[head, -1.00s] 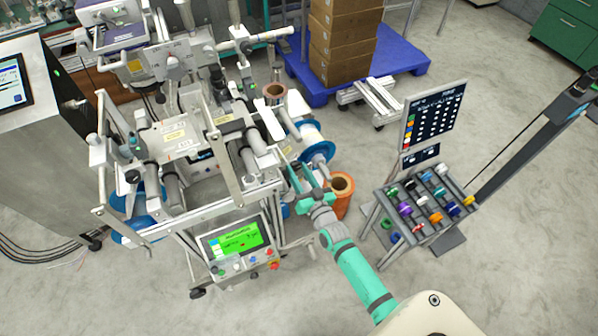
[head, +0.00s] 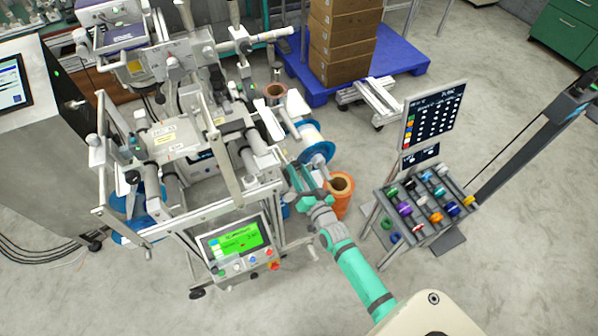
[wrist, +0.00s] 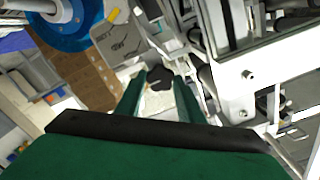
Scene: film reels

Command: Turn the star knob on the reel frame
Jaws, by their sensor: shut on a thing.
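The dark star knob (wrist: 159,78) shows in the wrist view between the tips of my two green fingers, close to a grey plate of the reel frame. My gripper (wrist: 160,84) is shut on the knob, with one finger on each side of it. In the head view my gripper (head: 299,180) is at the right side of the reel frame (head: 200,207). The knob cannot be made out in the head view, where my gripper and the frame parts cover that spot.
A control panel (head: 235,245) with a green screen is on the frame's front. A rack of coloured spools (head: 428,205) stands to the right. Floor between is open.

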